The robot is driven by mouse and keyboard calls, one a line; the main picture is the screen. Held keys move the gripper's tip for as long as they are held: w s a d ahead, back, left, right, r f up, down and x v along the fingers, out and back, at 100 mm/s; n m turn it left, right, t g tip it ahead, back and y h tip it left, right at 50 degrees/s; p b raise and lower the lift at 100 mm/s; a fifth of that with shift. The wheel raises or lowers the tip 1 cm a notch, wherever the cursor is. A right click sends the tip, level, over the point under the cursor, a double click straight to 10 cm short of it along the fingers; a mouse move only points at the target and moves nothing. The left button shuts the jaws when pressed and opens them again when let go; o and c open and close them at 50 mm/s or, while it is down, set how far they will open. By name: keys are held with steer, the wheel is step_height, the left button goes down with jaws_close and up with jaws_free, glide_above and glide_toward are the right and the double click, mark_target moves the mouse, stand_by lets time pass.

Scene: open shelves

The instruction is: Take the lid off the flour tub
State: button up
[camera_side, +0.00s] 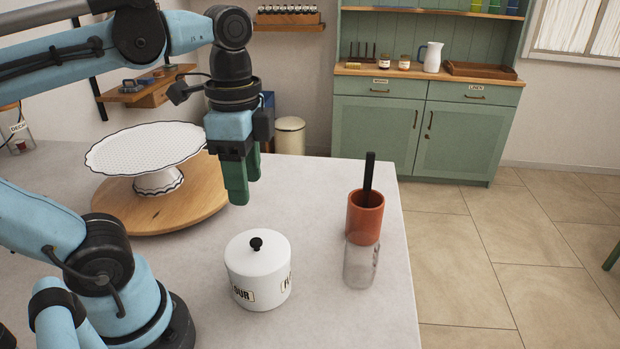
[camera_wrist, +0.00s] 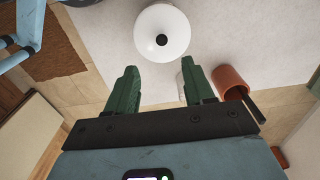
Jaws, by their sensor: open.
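The flour tub (camera_side: 257,285) is a white round canister with a partly visible label, standing upright on the grey worktop. Its white lid (camera_side: 268,248) sits on top, with a small black knob (camera_side: 256,243) in the middle. The lid also shows from above in the wrist view (camera_wrist: 162,22), at the top centre, its knob (camera_wrist: 162,40) lying between the lines of the fingers. My gripper (camera_side: 240,198) has green fingers pointing down, above and behind the tub in the side view, apart from it. In the wrist view my gripper (camera_wrist: 160,80) is open, with nothing between the fingers.
A terracotta pot (camera_side: 364,215) holding a black-handled thing and a clear glass (camera_side: 359,262) stand right of the tub, near the worktop's right edge. A white cake stand (camera_side: 147,150) on a round wooden board (camera_side: 195,205) stands left of the gripper. Worktop between is clear.

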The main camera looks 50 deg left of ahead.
glide_above(256, 240)
steer(key=f, duration=0.6)
steer(key=shift+s+f, duration=0.3)
steer(key=shift+w+f, duration=0.15)
steer(key=shift+f, duration=0.75)
steer(key=shift+w+f, duration=0.15)
steer(key=shift+f, duration=1.6)
jaws_close()
